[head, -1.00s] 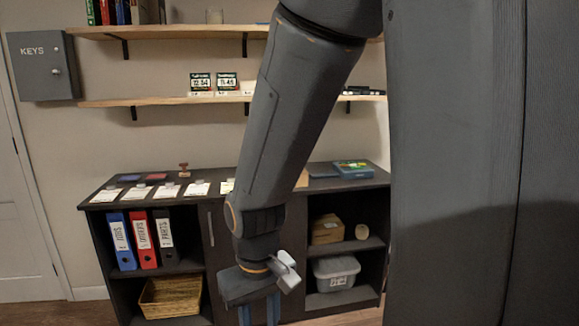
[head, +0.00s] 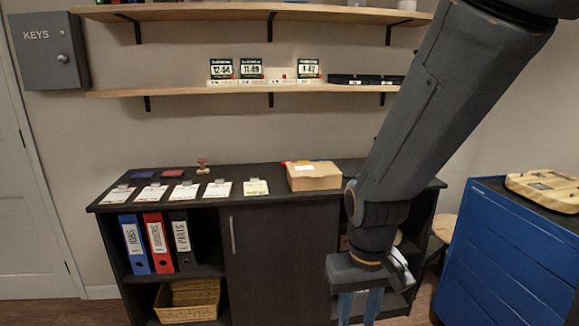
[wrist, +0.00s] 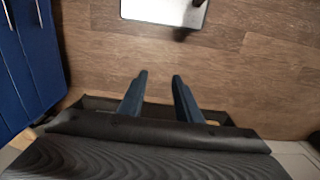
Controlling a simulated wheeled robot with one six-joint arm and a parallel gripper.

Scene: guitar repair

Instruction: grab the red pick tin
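I cannot make out a red pick tin for certain in either view. A small flat red pad or case (head: 172,173) lies on the dark cabinet top, beside a similar blue one (head: 143,174). My gripper (head: 360,308) hangs pointing down in front of the cabinet's right part, below its top. In the wrist view my gripper (wrist: 160,76) has its two blue-grey fingers apart, with only wooden floor between them. My arm hides part of the cabinet's right end.
The dark cabinet (head: 275,235) bears several cards, a stamp (head: 202,166) and a cardboard box (head: 314,176). Binders (head: 157,243) and a basket (head: 187,300) fill its left shelves. A blue drawer unit (head: 510,250) stands at right. Wall shelves (head: 200,92) hang above.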

